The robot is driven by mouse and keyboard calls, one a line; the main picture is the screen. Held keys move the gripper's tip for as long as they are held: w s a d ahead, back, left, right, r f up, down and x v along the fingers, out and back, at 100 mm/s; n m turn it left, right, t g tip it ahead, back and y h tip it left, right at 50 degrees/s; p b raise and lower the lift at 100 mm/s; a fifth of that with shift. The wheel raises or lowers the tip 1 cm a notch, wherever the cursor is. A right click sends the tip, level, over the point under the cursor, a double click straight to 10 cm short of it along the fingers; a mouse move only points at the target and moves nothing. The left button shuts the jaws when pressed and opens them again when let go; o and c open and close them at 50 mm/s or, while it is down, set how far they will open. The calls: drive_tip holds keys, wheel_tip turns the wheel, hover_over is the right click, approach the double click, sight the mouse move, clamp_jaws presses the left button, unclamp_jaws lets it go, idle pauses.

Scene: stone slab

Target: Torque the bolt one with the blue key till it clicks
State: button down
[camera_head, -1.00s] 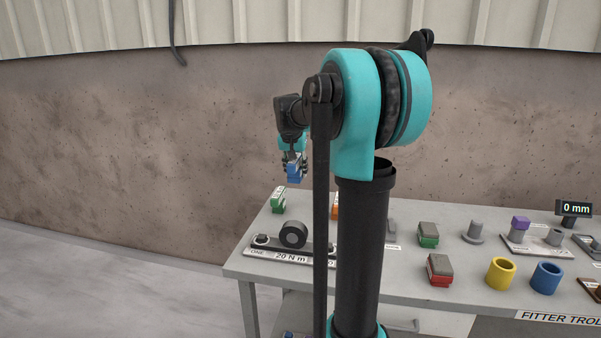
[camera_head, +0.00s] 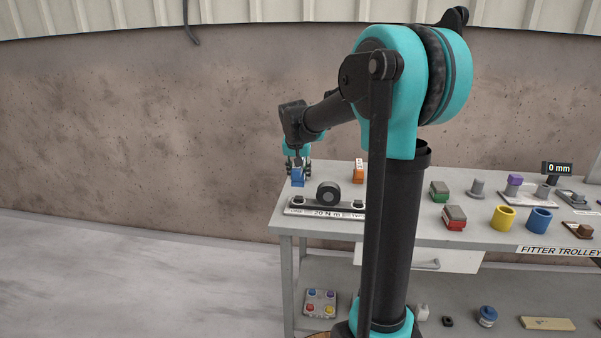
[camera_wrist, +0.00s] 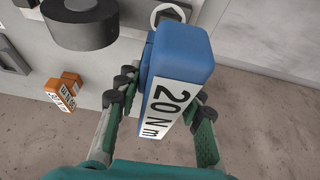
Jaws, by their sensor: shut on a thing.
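My gripper (camera_head: 298,168) is shut on the blue key (camera_head: 298,180), a blue block with a white "20 N m" label. In the wrist view the key (camera_wrist: 182,52) sits between the fingers (camera_wrist: 168,98). In the head view it hangs by the left end of the bolt plate (camera_head: 322,212), which also reads "20 N m". Bolt one (camera_head: 297,201) is at the plate's left end, just below the key in the picture. A hex bolt head (camera_wrist: 170,15) shows partly behind the key in the wrist view. I cannot tell whether key and bolt touch.
A black roller (camera_head: 328,194) stands mid-plate, near the key. An orange block (camera_head: 358,171) stands behind the plate. A display (camera_head: 557,169) reads 0 mm.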

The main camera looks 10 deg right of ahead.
sight(299, 185)
drive_tip(key=shift+f, duration=2.55)
drive_tip(key=shift+f, duration=0.8)
drive_tip(key=m, duration=0.2)
drive_tip(key=m+g+h, duration=0.1)
drive_tip(key=m, duration=0.1)
drive_tip(key=m+h, duration=0.1)
drive_tip(key=m, duration=0.1)
drive_tip(key=shift+s+d+m, duration=0.2)
drive_tip(key=shift+d+m, duration=0.1)
drive_tip(key=shift+d, duration=0.05)
drive_tip(key=m, duration=0.1)
drive_tip(key=m+g, duration=0.1)
drive_tip(key=m+h, duration=0.1)
drive_tip(key=m, duration=0.1)
drive_tip(key=shift+s+d+g, duration=0.1)
drive_tip(key=shift+s+g, duration=0.15)
drive_tip(key=shift+g, duration=0.15)
drive_tip(key=m+g, duration=0.1)
drive_tip(key=m, duration=0.2)
drive_tip(key=shift+s, duration=0.2)
drive_tip(key=shift+r, duration=1.75)
